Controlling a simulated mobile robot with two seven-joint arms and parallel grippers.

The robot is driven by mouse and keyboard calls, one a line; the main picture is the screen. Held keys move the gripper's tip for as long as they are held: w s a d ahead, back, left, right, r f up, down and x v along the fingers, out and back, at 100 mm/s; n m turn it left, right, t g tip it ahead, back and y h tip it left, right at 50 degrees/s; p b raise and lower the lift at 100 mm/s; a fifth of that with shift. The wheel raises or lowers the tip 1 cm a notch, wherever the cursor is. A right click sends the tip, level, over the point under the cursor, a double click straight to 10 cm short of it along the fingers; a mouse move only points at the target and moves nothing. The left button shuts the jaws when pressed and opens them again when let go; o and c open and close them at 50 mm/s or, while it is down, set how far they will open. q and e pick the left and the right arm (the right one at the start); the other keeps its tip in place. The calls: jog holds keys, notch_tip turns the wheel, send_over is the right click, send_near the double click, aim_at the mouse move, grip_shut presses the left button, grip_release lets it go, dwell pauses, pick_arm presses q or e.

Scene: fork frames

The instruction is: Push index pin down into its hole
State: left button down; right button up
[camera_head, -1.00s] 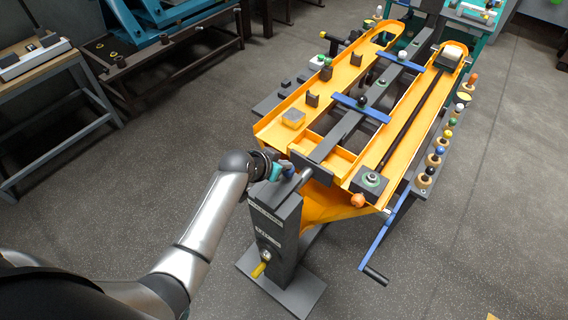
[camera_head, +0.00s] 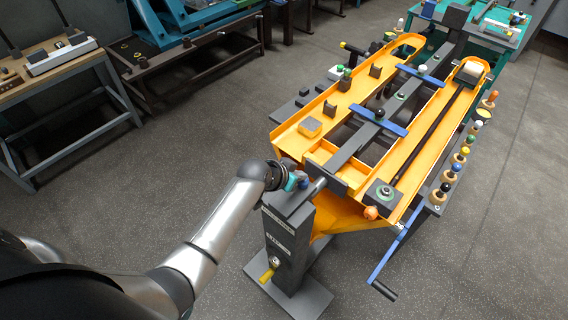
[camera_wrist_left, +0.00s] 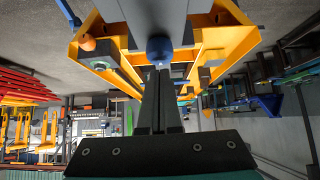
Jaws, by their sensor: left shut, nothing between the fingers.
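A blue ball knob (camera_wrist_left: 160,48), which looks like the head of the index pin, sits at the near end of the orange frame. In the head view the blue knob (camera_head: 303,182) is just above the dark post top (camera_head: 288,203). My left gripper (camera_head: 293,181) is beside it, at the left of the post top. In the left wrist view my left gripper's fingers (camera_wrist_left: 160,72) are shut together, empty, with their tips right at the knob. I cannot tell whether they touch it. The pin's shank and hole are hidden. My right gripper is out of view.
The long orange frame (camera_head: 318,109) extends away to the upper right. An orange ball (camera_head: 371,212) and a blue crank arm (camera_head: 386,258) are right of the post. A yellow-handled knob (camera_head: 267,274) is low on the post's front.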

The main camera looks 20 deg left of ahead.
pick_arm(q)
jog(key=w+r+p+v, duration=0.1)
jog(key=p+v, duration=0.1)
jog(key=v, duration=1)
jog(key=shift+w+d+r+p, duration=0.15)
jog(key=shift+w+r+p, duration=0.05)
jog(key=shift+p, duration=0.2)
